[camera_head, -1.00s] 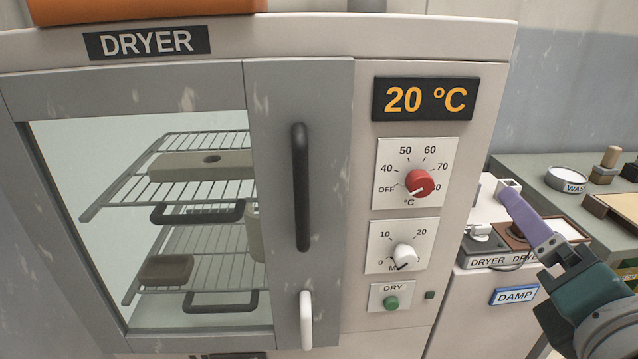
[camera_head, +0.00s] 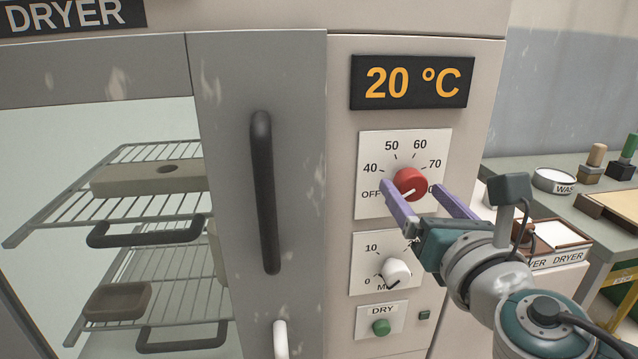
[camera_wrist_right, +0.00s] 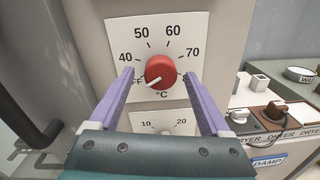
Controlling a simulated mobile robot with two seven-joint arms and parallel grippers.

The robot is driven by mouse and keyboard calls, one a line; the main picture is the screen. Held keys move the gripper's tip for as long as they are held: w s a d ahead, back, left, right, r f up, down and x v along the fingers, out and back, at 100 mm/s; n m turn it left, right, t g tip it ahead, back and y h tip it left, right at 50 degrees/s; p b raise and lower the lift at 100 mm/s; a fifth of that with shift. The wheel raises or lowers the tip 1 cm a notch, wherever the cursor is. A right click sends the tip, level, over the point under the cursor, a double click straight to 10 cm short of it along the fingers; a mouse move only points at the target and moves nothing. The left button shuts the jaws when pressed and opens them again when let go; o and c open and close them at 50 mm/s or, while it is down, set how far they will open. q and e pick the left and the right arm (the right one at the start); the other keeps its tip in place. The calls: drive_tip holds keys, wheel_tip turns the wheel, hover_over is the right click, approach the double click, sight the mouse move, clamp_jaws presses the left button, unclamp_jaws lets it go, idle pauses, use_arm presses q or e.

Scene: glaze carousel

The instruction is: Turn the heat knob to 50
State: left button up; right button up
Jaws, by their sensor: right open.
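The red heat knob (camera_head: 410,184) sits on a white dial plate marked OFF, 40, 50, 60, 70 and on, with its pale pointer at the lower left, near OFF. The knob also shows in the right wrist view (camera_wrist_right: 160,72). The display (camera_head: 412,82) above reads 20 °C. My right gripper (camera_head: 420,196) is open, its two purple fingers pointing at the dial, one to each side of the knob. In the wrist view the knob appears between and beyond the fingertips (camera_wrist_right: 160,75); I see no contact. My left gripper is not in view.
Below is a white timer knob (camera_head: 396,272) and a green DRY button (camera_head: 381,327). The dryer door at left has a black handle (camera_head: 265,190), and shelves with clay pieces show behind its glass. A bench with pots (camera_head: 555,180) stands at right.

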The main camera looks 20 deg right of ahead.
drive_tip(key=shift+w+d, duration=0.1)
drive_tip(key=shift+w, duration=0.2)
clamp_jaws()
idle(0.5)
